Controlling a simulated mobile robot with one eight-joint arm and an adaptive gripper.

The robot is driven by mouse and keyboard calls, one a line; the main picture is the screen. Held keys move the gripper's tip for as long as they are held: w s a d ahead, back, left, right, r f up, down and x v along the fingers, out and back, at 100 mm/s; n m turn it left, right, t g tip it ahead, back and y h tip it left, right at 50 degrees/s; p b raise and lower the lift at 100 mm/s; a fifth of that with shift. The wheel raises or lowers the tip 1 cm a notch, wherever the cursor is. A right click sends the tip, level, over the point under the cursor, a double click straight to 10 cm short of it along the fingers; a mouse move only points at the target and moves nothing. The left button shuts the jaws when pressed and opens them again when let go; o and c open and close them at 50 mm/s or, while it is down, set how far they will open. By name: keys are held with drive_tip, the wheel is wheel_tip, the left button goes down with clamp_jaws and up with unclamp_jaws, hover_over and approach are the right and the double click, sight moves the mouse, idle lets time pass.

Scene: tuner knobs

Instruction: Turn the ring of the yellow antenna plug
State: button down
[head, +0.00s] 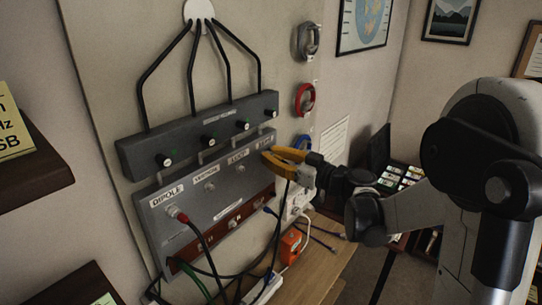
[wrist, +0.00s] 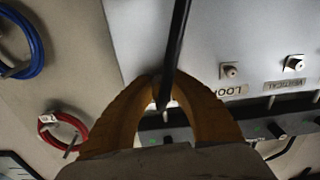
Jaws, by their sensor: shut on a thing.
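My gripper (head: 268,155) is at the right end of the grey antenna panel (head: 222,203), by the rightmost socket position. In the wrist view, my orange fingers (wrist: 158,80) curve together and are shut at the tips on the yellow antenna plug, which the fingers and a black cable mostly hide. I cannot make out its ring. The black cable (wrist: 177,40) crosses in front of the fingertips. In the head view a dark cable (head: 280,210) hangs below my gripper. Bare sockets show under the LOOP (wrist: 229,71) and VERTICAL (wrist: 294,63) labels.
A red plug (head: 179,215) sits at the DIPOLE socket on the left. A dark box with several knobs (head: 205,132) is mounted above the panel. Loose cables, an orange box (head: 291,243) and a white power strip (head: 264,290) lie on the desk below. Coiled red cable (head: 305,99) hangs on the wall.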

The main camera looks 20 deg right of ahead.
drive_tip(key=shift+m, duration=0.4)
drive_tip(key=m, duration=0.3)
drive_tip(key=shift+b, duration=0.3)
drive_tip(key=m, duration=0.3)
drive_tip(key=shift+d+m, duration=0.1)
drive_tip(key=shift+m, duration=0.2)
drive_tip(key=m+b, duration=0.1)
drive_tip(key=m, duration=0.6)
drive_tip(key=shift+f, duration=0.1)
drive_tip(key=m, duration=0.7)
drive_tip(key=shift+f+m+b, duration=0.1)
drive_tip(key=shift+m+b, duration=0.2)
drive_tip(key=m, duration=0.3)
drive_tip(key=shift+m, duration=0.3)
drive_tip(key=m, duration=0.3)
drive_tip(key=shift+m, duration=0.6)
